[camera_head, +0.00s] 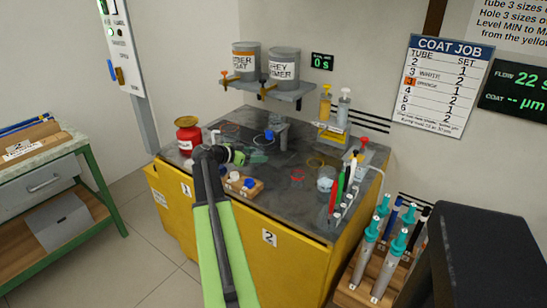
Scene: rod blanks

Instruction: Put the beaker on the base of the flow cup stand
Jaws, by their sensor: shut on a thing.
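My gripper (238,156), dark with green parts, is over the left-middle of the dark bench top. It is shut on a small, pale, see-through thing (258,157) at its tips, which looks like the beaker, though its outline is faint. The flow cup stand (280,128) seems to be the small grey cup-like fixture at the back of the bench, behind and to the right of my gripper. Its base is hard to make out. A clear vessel (326,181) with pale contents stands apart at the right.
A red can (188,135) stands at the back left. A wooden block (243,187) with white and blue pieces lies near the front edge. Coloured pens (343,185) stand at the right. Two grey tanks (283,66) sit on a wall shelf. Mid-bench is partly clear.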

